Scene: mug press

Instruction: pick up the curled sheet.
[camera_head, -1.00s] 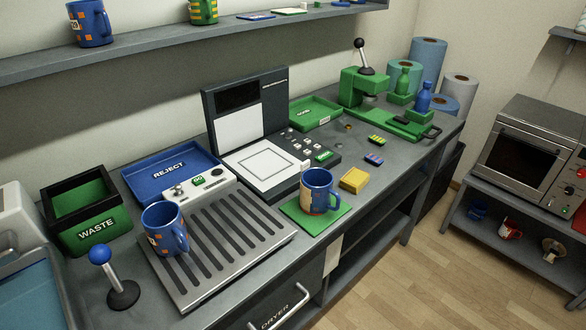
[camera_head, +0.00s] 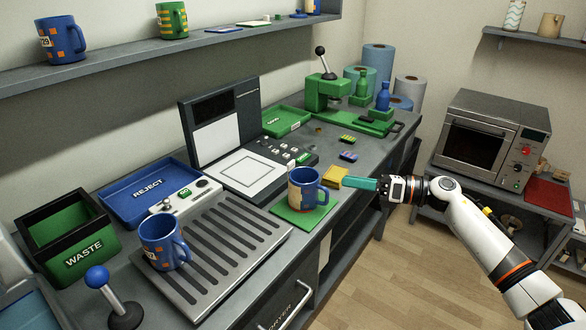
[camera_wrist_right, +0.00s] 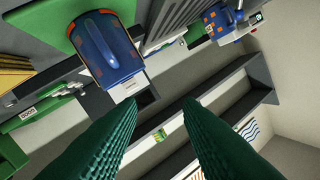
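No separate curled sheet is plain to see. A blue mug (camera_head: 306,190) stands upright on a green mat (camera_head: 283,213), with a cream patch on its left side; I cannot tell whether this patch is the sheet. The mug also shows in the right wrist view (camera_wrist_right: 104,48), with a pale piece (camera_wrist_right: 128,86) near it that I cannot identify. My right gripper (camera_head: 346,182) is beside the mug, to its right, apart from it. In the right wrist view its two green fingers (camera_wrist_right: 160,103) are spread with nothing between them. My left gripper is out of view.
Another blue mug (camera_head: 162,243) stands on the slatted plate (camera_head: 228,245). A yellow block (camera_head: 335,176) is close behind the right fingertips. A blue REJECT tray (camera_head: 150,190), a WASTE bin (camera_head: 72,235), a blue-knobbed lever (camera_head: 97,278) and a green press (camera_head: 328,95) stand around.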

